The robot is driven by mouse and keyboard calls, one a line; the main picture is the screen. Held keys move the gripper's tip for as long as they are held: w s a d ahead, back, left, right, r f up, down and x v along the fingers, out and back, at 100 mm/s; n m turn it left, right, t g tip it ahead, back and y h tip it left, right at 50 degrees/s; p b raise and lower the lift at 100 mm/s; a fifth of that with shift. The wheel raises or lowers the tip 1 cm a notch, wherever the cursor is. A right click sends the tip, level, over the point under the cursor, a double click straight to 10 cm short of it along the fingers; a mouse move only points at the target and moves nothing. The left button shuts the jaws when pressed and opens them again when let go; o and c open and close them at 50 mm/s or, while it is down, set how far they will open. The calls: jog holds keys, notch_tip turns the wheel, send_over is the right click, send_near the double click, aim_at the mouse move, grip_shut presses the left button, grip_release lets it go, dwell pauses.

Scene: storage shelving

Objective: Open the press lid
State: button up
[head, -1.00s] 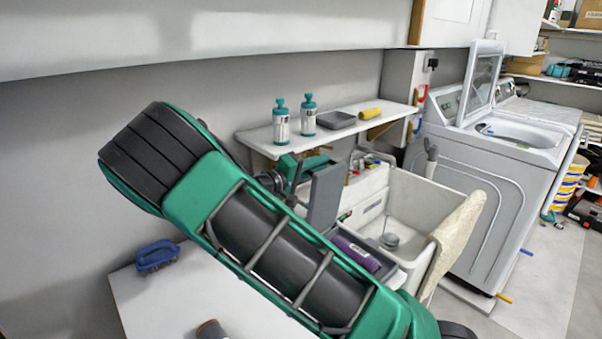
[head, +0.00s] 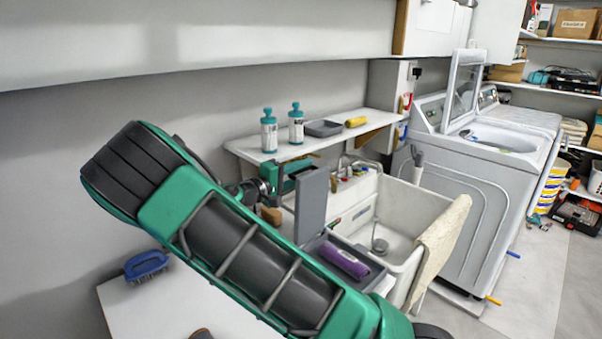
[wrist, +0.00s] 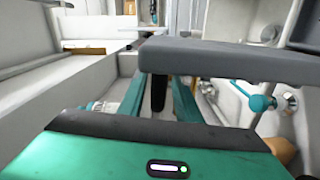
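The press is a grey box (head: 373,272) beside the sink, with a purple cylinder (head: 343,260) lying in it. Its grey lid (head: 312,205) stands raised, roughly upright, at the box's left side. In the wrist view the lid (wrist: 235,62) is a grey slab crossing in front of my gripper. My gripper (head: 285,178) is behind the lid in the head view, close to its upper part; I cannot tell whether they touch. In the wrist view its green fingers (wrist: 158,95) run under the slab, which hides the tips, so their opening is unclear.
A shelf (head: 245,147) above holds two bottles (head: 269,131), a grey tray (head: 323,128) and a yellow roll (head: 356,122). The white sink (head: 418,207) is to the right, with a cloth (head: 440,240) over its edge. A blue brush (head: 146,265) lies on the white counter (head: 150,310).

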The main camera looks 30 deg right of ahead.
jog(key=shift+a, duration=0.5)
jog(key=s+a, duration=0.1)
jog(key=a, duration=0.8)
jog(key=shift+s+a, duration=0.35)
jog(key=shift+s, duration=0.05)
